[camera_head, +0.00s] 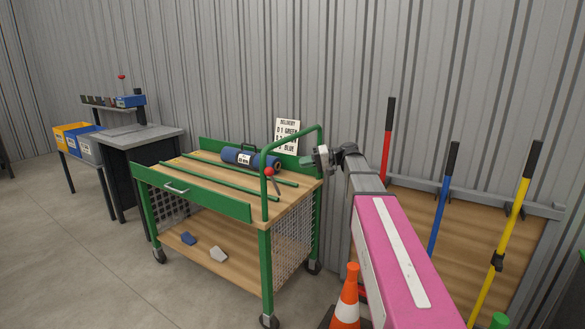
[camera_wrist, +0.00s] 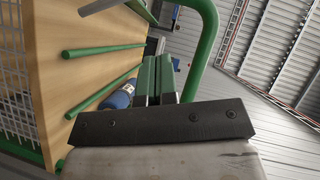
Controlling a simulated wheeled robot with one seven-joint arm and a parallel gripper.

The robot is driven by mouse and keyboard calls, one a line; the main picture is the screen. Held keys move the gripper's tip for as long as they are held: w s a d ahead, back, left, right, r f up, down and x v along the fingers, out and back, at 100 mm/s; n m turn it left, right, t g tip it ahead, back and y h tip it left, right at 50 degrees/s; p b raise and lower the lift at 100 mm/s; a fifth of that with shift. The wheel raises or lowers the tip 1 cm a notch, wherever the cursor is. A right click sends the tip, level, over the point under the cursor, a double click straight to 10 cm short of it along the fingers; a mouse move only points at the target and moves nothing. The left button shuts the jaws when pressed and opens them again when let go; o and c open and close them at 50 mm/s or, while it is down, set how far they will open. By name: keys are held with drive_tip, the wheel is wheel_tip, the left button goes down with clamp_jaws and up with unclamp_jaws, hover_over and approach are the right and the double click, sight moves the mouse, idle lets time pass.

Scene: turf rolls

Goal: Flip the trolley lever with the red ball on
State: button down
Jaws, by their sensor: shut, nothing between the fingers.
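The green trolley (camera_head: 265,250) has a wooden top. The lever's red ball (camera_head: 269,171) sits near the trolley's right end, by the green push handle (camera_head: 264,195), on a short dark stem that leans. My gripper (camera_head: 304,161) is shut and empty, close to the handle's upper right part and up and to the right of the red ball. In the wrist view my gripper's green fingers (camera_wrist: 157,72) lie together. The red ball cannot be made out in the wrist view. A blue roll (camera_head: 250,159) with a white label lies on the trolley top.
A delivery sign (camera_head: 287,134) stands behind the trolley. Green rails (camera_head: 225,182) run along its top. The curved handle also shows in the wrist view (camera_wrist: 209,40). An orange cone (camera_head: 346,300) stands at front right, and coloured poles (camera_head: 437,205) lean at the right.

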drive_tip(key=shift+v, duration=1.25)
drive_tip(key=shift+r, duration=0.1)
drive_tip(key=s+d+f+m+h, duration=0.2)
drive_tip(key=s+f+h, duration=0.5)
drive_tip(key=f, duration=0.8)
drive_tip(key=s+d+f+m+h, duration=0.15)
drive_tip(key=s+f+h, duration=0.25)
drive_tip(key=s+f, duration=0.85)
drive_tip(key=s+d+f+h, duration=0.4)
drive_tip(key=d+f, duration=0.1)
drive_tip(key=f, duration=0.3)
drive_tip(key=shift+s+f+g+h, duration=0.15)
drive_tip(key=shift+s+g+h, duration=0.15)
drive_tip(key=shift+s, duration=0.05)
